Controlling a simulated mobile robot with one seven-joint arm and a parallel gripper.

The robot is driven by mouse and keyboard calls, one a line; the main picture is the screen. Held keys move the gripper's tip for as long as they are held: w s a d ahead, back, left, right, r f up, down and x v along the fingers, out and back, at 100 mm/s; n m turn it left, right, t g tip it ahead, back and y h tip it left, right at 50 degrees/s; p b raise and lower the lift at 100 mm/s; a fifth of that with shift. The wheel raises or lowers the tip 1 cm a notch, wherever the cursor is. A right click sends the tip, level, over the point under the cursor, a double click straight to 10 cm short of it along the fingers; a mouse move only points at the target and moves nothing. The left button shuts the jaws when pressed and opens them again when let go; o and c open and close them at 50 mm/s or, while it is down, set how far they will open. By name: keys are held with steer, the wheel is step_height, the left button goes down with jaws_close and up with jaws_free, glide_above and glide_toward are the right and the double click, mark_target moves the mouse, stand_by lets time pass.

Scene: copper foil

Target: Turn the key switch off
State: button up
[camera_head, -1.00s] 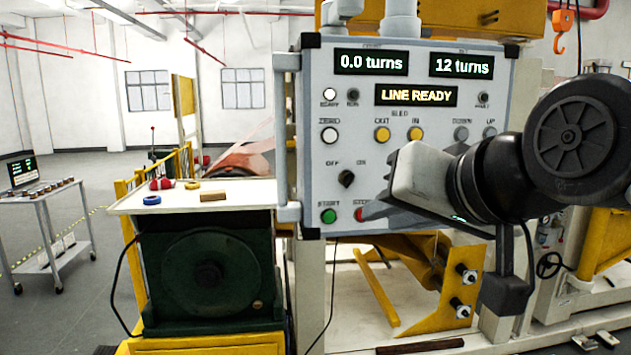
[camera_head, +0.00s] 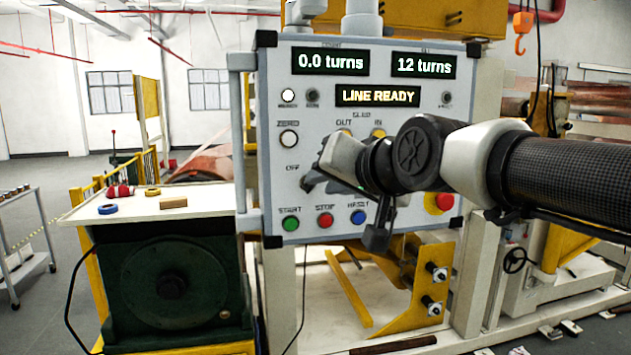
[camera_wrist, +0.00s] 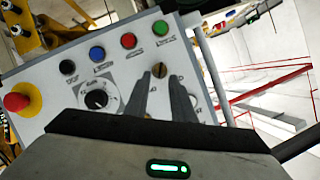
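The control panel (camera_head: 270,215) faces me with its display reading LINE READY. My gripper (camera_head: 312,180) is in front of the panel's lower left, by the OFF label and above the green START button. In the head view it covers the key switch. In the wrist view a small brass-coloured piece, which looks like the key switch (camera_wrist: 161,67), shows right at the tips of my gripper (camera_wrist: 168,77). The two dark fingers stand apart with a narrow gap. Whether they touch the switch, and which way it is turned, I cannot tell.
The green START (camera_head: 291,224), red STOP (camera_head: 325,220) and blue RESET (camera_head: 358,217) buttons sit just below my gripper. A red emergency stop (camera_head: 440,202) is to the right. A black dial (camera_wrist: 97,99) is beside the fingers. A white-topped bench (camera_head: 215,198) stands left.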

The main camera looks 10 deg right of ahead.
steer(key=shift+x, duration=2.3)
steer(key=shift+c, duration=0.2)
jaws_close()
